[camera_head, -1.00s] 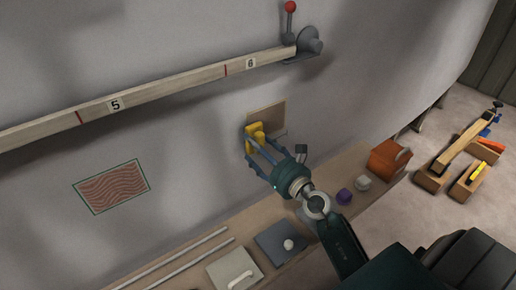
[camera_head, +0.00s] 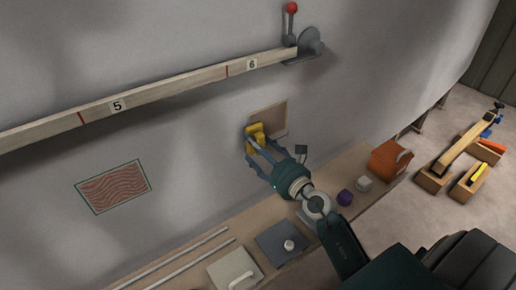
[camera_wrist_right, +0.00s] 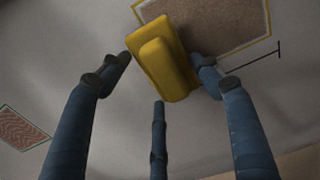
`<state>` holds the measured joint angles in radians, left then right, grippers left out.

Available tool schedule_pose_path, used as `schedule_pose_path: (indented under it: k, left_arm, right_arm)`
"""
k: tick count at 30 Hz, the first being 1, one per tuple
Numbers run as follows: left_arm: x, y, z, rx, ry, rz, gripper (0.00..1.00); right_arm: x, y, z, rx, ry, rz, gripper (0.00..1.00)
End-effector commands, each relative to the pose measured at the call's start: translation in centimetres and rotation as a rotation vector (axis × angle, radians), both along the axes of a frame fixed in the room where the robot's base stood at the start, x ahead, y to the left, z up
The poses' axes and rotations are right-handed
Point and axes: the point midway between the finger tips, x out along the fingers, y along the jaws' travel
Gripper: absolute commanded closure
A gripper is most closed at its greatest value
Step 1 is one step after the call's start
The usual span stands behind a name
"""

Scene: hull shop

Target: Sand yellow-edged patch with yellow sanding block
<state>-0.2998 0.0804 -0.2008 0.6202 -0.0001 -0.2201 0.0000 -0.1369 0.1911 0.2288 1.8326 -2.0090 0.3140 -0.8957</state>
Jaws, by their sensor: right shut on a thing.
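The yellow-edged patch (camera_head: 271,115) is a tan-brown rectangle on the grey hull wall. In the right wrist view it lies at the top (camera_wrist_right: 222,22), with a thin yellow border. The yellow sanding block (camera_head: 256,132) is at the patch's lower left edge and covers that corner. It also shows in the right wrist view (camera_wrist_right: 165,65). My right gripper (camera_head: 254,149) is shut on the block, its blue fingers around it (camera_wrist_right: 158,78). I cannot tell whether the block's face touches the wall. My left gripper is not in view.
A green-edged patch with wavy lines (camera_head: 113,187) is on the hull at left. A numbered wooden batten (camera_head: 180,84) crosses above, ending at a red-knobbed clamp (camera_head: 300,45). The shelf below holds plates, an orange box (camera_head: 388,159), a purple piece (camera_head: 345,197) and a white piece (camera_head: 364,184).

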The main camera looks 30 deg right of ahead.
Motion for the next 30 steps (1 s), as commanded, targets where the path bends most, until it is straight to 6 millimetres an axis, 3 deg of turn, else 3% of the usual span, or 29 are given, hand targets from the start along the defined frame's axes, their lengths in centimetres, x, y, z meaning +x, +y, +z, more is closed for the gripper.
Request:
schedule_pose_path:
  k: [30]
  left_arm:
    - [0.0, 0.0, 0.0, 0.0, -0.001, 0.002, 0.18]
  right_arm:
    - [1.4, -0.4, 0.0, -0.001, -0.002, -0.001, 0.6]
